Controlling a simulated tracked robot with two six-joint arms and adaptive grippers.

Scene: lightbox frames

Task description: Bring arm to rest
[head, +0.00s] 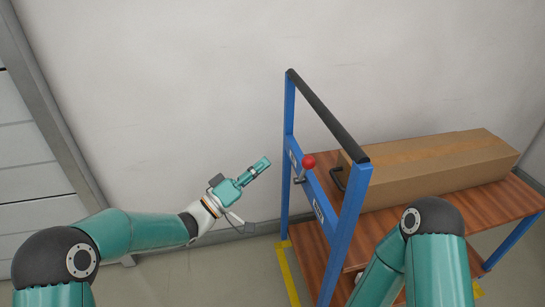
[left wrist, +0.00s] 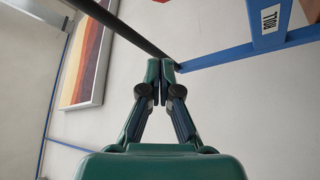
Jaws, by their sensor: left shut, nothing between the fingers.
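My left arm comes in from the left in the head view. Its gripper (head: 262,165) is raised in front of the wall, to the left of a blue cart frame (head: 289,110), and looks apart from it. In the left wrist view the two fingers of my left gripper (left wrist: 160,66) meet at the tips, with nothing between them. My right arm shows at the lower right of the head view, in front of the cart. Its gripper cannot be made out.
The cart has wooden shelves (head: 490,209), a black handle bar (head: 328,115) and a red knob (head: 309,161). A long cardboard box (head: 430,168) lies on its top shelf. Yellow tape (head: 288,275) marks the floor. A striped picture (left wrist: 88,58) hangs on the wall.

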